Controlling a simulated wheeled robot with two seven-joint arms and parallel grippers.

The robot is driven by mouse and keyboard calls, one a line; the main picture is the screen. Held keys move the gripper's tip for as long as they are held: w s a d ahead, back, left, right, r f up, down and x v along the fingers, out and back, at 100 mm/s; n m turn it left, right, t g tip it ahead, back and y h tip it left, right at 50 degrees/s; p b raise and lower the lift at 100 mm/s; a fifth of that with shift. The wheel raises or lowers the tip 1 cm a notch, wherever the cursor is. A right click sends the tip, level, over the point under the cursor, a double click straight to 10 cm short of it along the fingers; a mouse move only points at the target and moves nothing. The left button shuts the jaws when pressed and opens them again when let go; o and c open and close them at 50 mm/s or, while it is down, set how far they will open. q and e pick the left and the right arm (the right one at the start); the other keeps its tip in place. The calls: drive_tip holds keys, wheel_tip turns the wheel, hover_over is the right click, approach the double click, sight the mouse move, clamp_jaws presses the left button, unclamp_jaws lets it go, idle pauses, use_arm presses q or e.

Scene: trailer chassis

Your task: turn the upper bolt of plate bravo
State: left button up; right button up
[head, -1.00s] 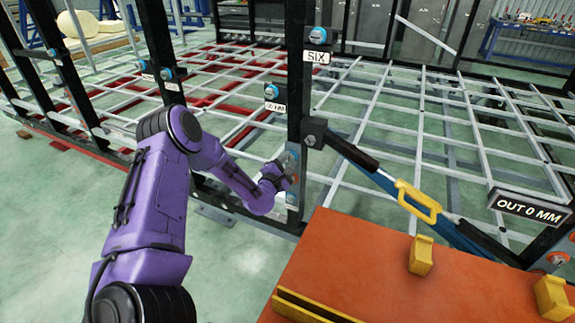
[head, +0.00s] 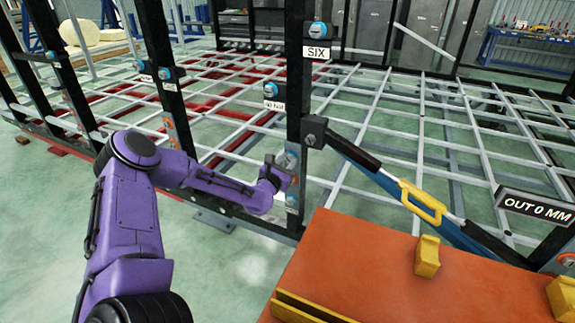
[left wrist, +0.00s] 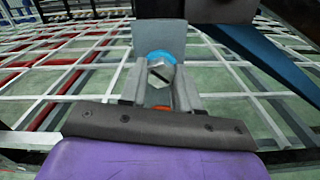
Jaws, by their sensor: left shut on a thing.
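A grey plate (head: 292,152) is on the black post under the SIX sign. No name is readable on it. My left gripper (head: 285,170) is at this plate and hides part of it. In the left wrist view the upper bolt (left wrist: 161,73) has a grey head with a dark line across it and a blue ring behind it. The left gripper (left wrist: 160,84) is shut on this bolt, its grey fingers on either side. An orange-red part (left wrist: 160,107) shows below the bolt. A blue-ringed bolt (head: 292,199) shows lower on the plate. My right gripper is out of view.
A blue and black strut with a yellow handle (head: 420,202) slopes right from the post (head: 307,90). An OUT 0 MM display (head: 535,207) is at right. An orange surface with yellow blocks (head: 390,275) fills the lower right. Open floor lies at lower left.

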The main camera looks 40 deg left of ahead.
use_arm(q)
drive_tip(key=shift+w+a+r, duration=0.1)
drive_tip(key=shift+r, duration=0.15)
idle(0.3)
drive_tip(key=o, duration=1.1)
drive_tip(key=shift+c, duration=0.2)
drive_tip(key=shift+f, duration=0.2)
drive_tip(key=p+v, duration=0.4)
drive_tip(key=v, duration=0.6)
drive_tip(key=shift+s, duration=0.25)
